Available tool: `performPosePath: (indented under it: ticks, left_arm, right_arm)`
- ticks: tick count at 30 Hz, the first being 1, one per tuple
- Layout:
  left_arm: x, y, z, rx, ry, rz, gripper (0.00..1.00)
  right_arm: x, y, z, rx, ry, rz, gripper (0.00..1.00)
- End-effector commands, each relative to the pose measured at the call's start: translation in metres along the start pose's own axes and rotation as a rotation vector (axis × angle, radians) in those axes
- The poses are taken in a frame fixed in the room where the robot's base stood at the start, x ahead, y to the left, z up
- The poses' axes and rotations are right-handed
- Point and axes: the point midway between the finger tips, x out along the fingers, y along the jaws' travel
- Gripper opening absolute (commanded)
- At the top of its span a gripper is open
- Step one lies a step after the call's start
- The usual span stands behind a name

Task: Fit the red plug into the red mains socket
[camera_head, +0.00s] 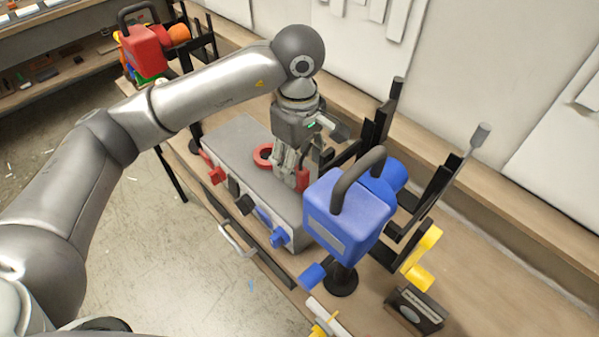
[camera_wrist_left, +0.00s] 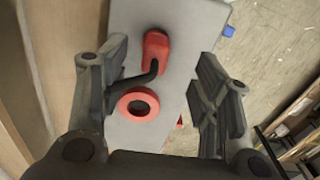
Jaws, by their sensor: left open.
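The red plug (camera_head: 303,180) has a dark curved cable or handle and sits at the top of the grey box (camera_head: 238,140). The red plug also shows in the left wrist view (camera_wrist_left: 156,48). A red ring (camera_head: 263,155), which looks like the red mains socket, lies on the same grey face beside the plug; it shows in the left wrist view too (camera_wrist_left: 137,105). My left gripper (camera_head: 295,170) points down over the box, open, with its fingers on either side of the plug and apart from it in the wrist view. My right gripper is not in view.
Red, black and blue knobs (camera_head: 279,237) stick out of the box's front side. A blue padlock-shaped block (camera_head: 345,215) stands close to the right of my gripper. Black upright racks stand behind it. A red block (camera_head: 146,50) stands at the far left end of the bench.

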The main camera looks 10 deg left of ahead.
Motion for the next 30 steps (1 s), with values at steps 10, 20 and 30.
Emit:
performPosePath:
  ticks: [10,20,30]
  left_arm:
    - [0.032,-0.001,0.000,-0.001,-0.002,-0.004,0.57]
    - [0.054,0.001,-0.001,-0.001,-0.001,0.001,0.57]
    - [0.054,0.001,-0.001,-0.001,-0.001,0.001,0.25]
  right_arm:
    - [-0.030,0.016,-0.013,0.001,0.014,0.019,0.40]
    - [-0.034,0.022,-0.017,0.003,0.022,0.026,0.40]
    - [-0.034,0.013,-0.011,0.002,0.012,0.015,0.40]
